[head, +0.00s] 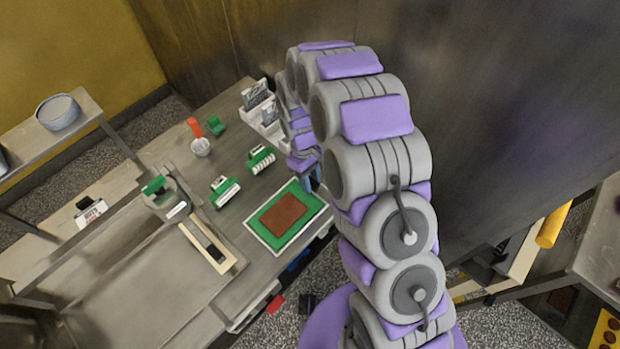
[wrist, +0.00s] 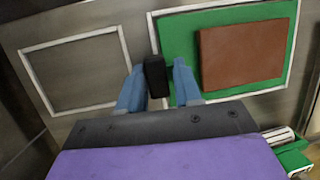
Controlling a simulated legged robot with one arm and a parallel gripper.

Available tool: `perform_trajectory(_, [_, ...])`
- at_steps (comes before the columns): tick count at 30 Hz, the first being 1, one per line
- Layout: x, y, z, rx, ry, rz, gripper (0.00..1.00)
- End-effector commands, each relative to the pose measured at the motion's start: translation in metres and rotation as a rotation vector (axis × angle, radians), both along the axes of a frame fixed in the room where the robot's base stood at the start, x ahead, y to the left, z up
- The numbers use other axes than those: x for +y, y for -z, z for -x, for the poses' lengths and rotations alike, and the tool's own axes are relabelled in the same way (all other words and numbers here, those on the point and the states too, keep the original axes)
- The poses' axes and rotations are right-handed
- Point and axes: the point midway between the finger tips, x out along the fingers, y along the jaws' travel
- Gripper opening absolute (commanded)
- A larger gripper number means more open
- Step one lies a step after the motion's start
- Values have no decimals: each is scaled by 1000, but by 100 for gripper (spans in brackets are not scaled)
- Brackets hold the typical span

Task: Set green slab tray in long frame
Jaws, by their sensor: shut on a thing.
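The green tray (head: 262,213) carries a brown slab (head: 283,216) and lies within a white rectangular outline on the table. In the wrist view the tray (wrist: 185,28) and slab (wrist: 242,55) fill the upper right. My gripper (wrist: 160,75), with blue fingers, is shut on a black block-like handle (wrist: 155,72) at the tray's left edge. An empty white outline (wrist: 23,75) lies to the left in the wrist view. In the head view my gripper (head: 312,182) is mostly hidden behind my arm, at the tray's upper right side.
A green-and-white item (wrist: 280,140) shows at the lower right of the wrist view. A dark wall (head: 240,40) rises behind the table.

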Motion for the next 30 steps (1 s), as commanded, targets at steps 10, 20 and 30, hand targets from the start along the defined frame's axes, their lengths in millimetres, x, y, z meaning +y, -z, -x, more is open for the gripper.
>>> perform_trajectory(10, [0,1,0,0,0,0,59])
perform_trajectory(20, [0,-1,-1,-1,0,0,63])
perform_trajectory(30, [10,-53,-18,-6,1,-2,63])
